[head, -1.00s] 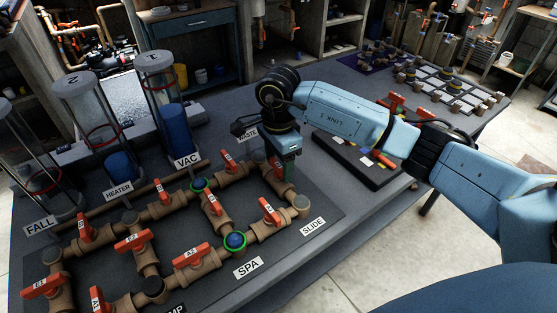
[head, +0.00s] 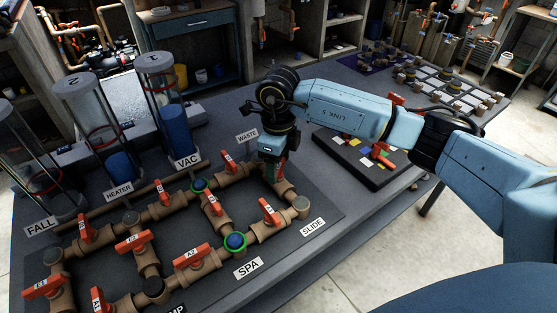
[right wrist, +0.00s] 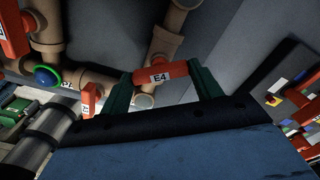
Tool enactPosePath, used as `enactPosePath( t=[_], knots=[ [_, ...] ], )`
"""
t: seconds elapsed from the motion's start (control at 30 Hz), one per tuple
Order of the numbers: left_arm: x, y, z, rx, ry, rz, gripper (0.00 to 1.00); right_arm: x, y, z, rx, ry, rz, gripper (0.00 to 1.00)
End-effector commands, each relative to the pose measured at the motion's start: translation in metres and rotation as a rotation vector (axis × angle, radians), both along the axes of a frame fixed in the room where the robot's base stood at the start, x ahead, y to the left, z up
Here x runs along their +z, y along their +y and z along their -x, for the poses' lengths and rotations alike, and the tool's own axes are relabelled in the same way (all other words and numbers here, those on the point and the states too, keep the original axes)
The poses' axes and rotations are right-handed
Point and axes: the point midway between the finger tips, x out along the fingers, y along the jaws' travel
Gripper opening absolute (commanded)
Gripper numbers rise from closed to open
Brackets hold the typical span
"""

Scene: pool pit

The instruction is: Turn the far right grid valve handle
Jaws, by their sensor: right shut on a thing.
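The far right grid valve handle is the red one marked E4 (right wrist: 160,73) in the right wrist view, on a brown pipe (right wrist: 170,38). My right gripper (right wrist: 163,84) has its two green fingers at either end of this handle and is shut on it. In the head view my right gripper (head: 272,172) reaches down onto the right side of the pipe grid and hides most of that handle. My left gripper is not in view.
A red valve handle (head: 269,212) near the SLIDE label (head: 313,227) and another (head: 228,162) stand close to my gripper. A green-ringed blue knob (head: 235,241) is nearby. A dark board with coloured pieces (head: 350,158) lies to the right.

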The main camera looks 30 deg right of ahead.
Motion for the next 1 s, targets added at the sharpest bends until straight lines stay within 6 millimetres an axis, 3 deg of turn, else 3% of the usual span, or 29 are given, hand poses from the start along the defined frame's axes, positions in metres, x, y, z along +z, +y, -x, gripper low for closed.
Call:
enactPosePath(
  t=[0.5, 1.0],
  knots=[
    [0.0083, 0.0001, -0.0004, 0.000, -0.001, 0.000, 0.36, 0.0016, -0.0002, -0.0005, -0.437, -0.001, 0.000, 0.41],
    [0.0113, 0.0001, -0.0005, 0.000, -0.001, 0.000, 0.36, 0.0013, -0.0003, -0.0008, -0.598, -0.002, 0.000, 0.41]
  ],
)
